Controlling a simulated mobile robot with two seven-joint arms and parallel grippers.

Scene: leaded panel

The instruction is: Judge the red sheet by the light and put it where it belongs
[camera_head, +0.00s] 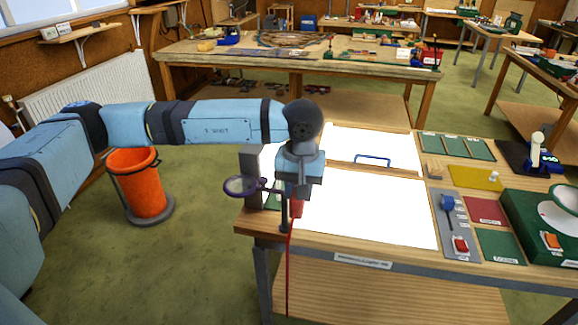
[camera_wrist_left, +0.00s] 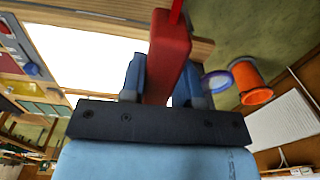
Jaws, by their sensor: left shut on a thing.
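My left gripper (camera_head: 296,190) is above the left front corner of the bench, pointing down. Its fingers also show in the left wrist view (camera_wrist_left: 160,80), shut on a thick red block (camera_wrist_left: 168,55). A thin bright red strip (camera_wrist_left: 175,12) runs on from the block. In the head view this thin red strip (camera_head: 289,265) hangs down past the bench's front edge, which looks like the red sheet seen edge-on; its face does not show. The lit white light panel (camera_head: 370,210) is just right of the gripper. My right gripper is not in view.
A purple-rimmed ring (camera_head: 241,187) stands close left of the gripper. Right of the panel are a switch plate (camera_head: 455,225), a yellow square (camera_head: 475,177), a red square (camera_head: 485,211) and green squares (camera_head: 500,245). An orange bin (camera_head: 138,185) stands on the floor.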

